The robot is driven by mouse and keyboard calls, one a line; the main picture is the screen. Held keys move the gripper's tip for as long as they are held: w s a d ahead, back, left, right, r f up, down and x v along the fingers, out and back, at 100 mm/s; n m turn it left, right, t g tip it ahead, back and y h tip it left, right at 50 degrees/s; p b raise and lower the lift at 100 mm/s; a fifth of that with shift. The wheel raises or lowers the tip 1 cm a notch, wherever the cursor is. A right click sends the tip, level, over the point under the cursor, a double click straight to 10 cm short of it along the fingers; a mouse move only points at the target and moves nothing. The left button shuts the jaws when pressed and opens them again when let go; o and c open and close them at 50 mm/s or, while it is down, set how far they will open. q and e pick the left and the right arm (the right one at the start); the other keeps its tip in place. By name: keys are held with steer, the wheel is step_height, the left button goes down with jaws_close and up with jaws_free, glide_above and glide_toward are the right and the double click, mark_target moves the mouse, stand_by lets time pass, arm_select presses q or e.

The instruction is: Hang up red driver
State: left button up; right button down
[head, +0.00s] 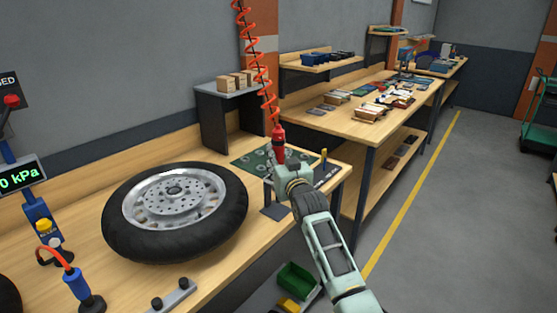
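The red driver (278,136) is upright at the lower end of a red coiled hose (264,82), above the right part of the workbench. My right gripper (277,166), on the pale green arm from the lower right, is at the driver's lower part and overlaps it. The fingers are small and partly hidden by the wrist, so I cannot tell whether they are closed on the driver. My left gripper is not in view.
A wheel with a black tyre (232,222) lies on the workbench left of the driver. A green mat (248,163) with round shapes lies behind the gripper. A small shelf (226,92) carries wooden blocks. A blue-handled tool (76,283) stands at lower left.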

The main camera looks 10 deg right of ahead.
steer(key=shift+f, duration=0.15)
stand_by(0.3)
steer(key=c, duration=1.3)
jaws_free()
steer(key=shift+f, duration=0.25)
steer(key=s, duration=1.2)
steer(key=shift+d+r, duration=0.15)
steer(key=shift+d, duration=0.3)
